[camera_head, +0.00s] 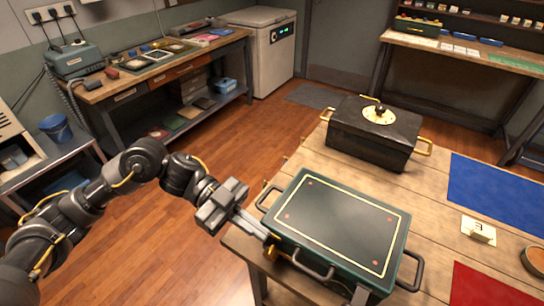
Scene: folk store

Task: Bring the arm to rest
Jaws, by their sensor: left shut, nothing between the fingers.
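My left arm comes in from the left, and its gripper (262,236) is at the left side of a dark green case (345,220) on the wooden table. The gripper's fingers are shut with nothing between them. The fingertips are close to the case's left front corner; I cannot tell whether they touch it. The case has a yellow line around its lid and dark handles.
The wooden table (305,158) also bears a black box (372,140) with yellow handles, a blue mat (497,193), a red mat (488,288), a card marked 3 (478,231) and a round item (535,259). A workbench (120,84) and white cabinet (270,55) stand behind. Wooden floor is clear between.

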